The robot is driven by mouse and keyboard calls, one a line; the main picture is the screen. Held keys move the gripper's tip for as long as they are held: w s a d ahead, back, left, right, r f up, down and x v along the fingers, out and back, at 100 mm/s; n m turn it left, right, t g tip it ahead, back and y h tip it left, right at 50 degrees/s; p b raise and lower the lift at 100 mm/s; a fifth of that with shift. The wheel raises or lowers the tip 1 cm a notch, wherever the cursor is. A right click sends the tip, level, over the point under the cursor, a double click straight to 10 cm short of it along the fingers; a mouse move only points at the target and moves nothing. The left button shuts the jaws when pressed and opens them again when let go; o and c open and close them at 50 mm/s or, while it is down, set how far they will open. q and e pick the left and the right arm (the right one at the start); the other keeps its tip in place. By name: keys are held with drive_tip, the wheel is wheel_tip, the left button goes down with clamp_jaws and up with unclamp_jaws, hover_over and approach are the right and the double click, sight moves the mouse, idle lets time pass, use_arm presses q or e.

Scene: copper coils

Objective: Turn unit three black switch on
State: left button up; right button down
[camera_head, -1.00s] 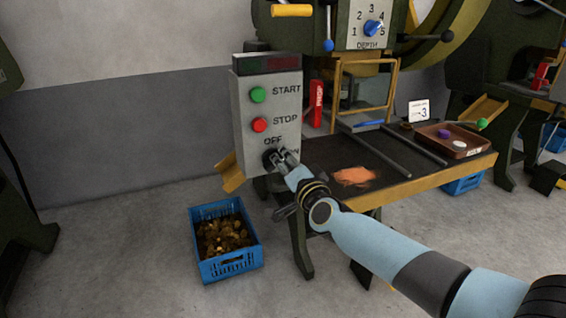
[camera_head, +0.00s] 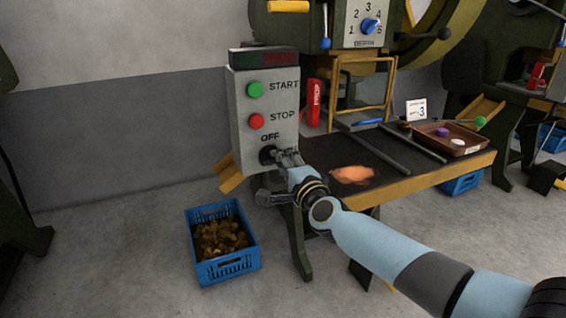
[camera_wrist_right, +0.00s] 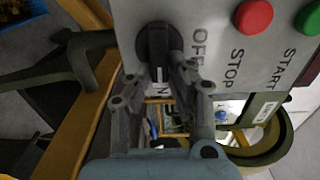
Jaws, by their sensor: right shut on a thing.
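The black switch (camera_head: 267,155) is a round knob low on the grey control box (camera_head: 251,100), below the word OFF. It shows larger in the right wrist view (camera_wrist_right: 155,42), near OFF, with a pale mark at its lower end beside a letter N. My right gripper (camera_head: 279,157) is at the switch, shut on it, one finger on each side; its fingers also show in the right wrist view (camera_wrist_right: 158,78). The fingers partly hide the ON lettering. I cannot tell the exact switch setting. My left gripper is not in view.
A green START button (camera_head: 255,90) and red STOP button (camera_head: 256,121) sit above the switch. A blue crate (camera_head: 229,269) of copper-coloured pieces stands on the floor below. The dark worktable (camera_head: 395,183) and a brown tray (camera_head: 462,152) lie to the right. A card (camera_head: 416,110) shows 3.

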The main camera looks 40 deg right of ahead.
drive_tip(key=shift+f, duration=0.1)
drive_tip(key=c, duration=1.2)
unclamp_jaws()
drive_tip(key=shift+c, duration=0.2)
drive_tip(key=v, duration=1.2)
drive_tip(key=shift+s, duration=0.1)
